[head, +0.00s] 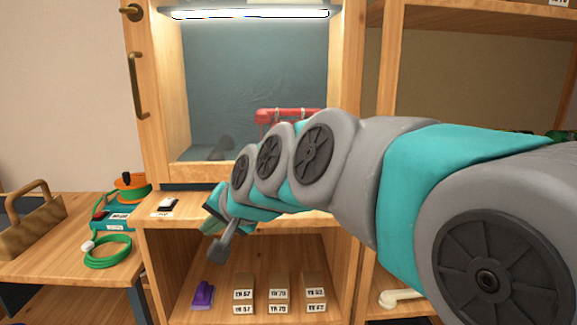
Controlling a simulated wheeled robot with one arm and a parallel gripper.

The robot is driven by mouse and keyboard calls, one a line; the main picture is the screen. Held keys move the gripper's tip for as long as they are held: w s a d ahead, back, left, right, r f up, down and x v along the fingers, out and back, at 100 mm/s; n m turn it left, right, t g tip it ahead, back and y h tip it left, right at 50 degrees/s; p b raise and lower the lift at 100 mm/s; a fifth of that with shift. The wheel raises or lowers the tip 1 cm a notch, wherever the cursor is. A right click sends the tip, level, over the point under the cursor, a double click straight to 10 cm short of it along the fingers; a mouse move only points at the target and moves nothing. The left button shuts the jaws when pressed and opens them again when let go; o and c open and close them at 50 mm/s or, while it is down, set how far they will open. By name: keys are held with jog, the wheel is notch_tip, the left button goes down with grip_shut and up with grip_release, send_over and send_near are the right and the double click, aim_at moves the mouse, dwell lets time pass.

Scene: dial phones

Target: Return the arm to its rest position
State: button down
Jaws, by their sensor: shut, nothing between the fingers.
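My arm reaches in from the right edge across the picture, in teal and grey with dark round joint caps. My gripper (219,243) is at its far left end, in front of the cabinet's lower ledge. It is small and partly turned away; it is shut and nothing shows in it. A red object (287,115), perhaps a phone, stands in the lit cabinet (155,75) behind my arm, which hides its lower part.
A small switch (168,205) sits on the ledge left of my gripper. The shelf below holds a purple object (203,294) and several labelled boxes (278,293). A left side table (45,250) bears a green cable (107,252) and a wooden tool carrier (32,222). A white handset (400,298) lies lower right.

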jog(key=s+d+f+n+g+h, duration=0.1)
jog(key=s+d+f+g+h, duration=0.2)
jog(key=s+d+f, duration=0.8)
jog(key=s+d+f+n+g+h, duration=0.1)
jog(key=s+d+f+g+h, duration=0.3)
jog(key=s+d+f, duration=0.6)
jog(key=s+d+g, duration=0.1)
jog(key=s+d, duration=0.6)
jog(key=d, duration=0.1)
jog(key=shift+s+d+f+n+g, duration=0.15)
jog(key=shift+f+n+g, duration=0.15)
jog(key=shift+f, duration=0.1)
